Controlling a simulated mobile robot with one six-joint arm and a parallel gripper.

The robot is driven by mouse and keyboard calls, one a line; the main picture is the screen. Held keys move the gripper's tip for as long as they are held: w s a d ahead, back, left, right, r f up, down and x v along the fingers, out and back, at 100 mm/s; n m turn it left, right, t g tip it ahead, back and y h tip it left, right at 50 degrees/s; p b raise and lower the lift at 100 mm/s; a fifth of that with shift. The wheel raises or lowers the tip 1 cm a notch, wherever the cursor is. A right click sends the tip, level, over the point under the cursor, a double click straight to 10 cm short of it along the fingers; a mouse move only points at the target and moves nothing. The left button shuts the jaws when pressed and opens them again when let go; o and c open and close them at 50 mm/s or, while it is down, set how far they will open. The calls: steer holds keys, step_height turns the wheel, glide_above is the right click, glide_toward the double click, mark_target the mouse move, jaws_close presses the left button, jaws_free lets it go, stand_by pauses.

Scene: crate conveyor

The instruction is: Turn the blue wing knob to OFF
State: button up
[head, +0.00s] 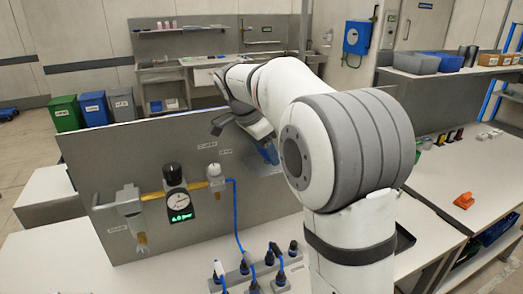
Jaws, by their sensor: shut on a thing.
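The blue wing knob (268,154) is on the grey upright panel (95,170), and only a small blue part of it shows beside my arm. My gripper (262,142) is at the knob and shut on it. My arm hides most of the knob and the fingertips. The knob's angle and any OFF mark cannot be made out.
Left of my arm, the panel carries a gauge with a black knob and green display (177,200), a grey fitting (130,203) and a white-topped valve (215,175) with a blue hose. Black plugs (270,257) stand below. An orange part (464,200) lies on the right bench.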

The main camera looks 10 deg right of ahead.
steer(key=shift+d, duration=0.1)
steer(key=o, duration=1)
steer(key=shift+r+p, duration=0.4)
steer(key=shift+r, duration=0.15)
steer(key=p+v, duration=0.4)
steer(key=v, duration=0.3)
steer(key=shift+s+p, duration=0.1)
steer(key=shift+p, duration=0.25)
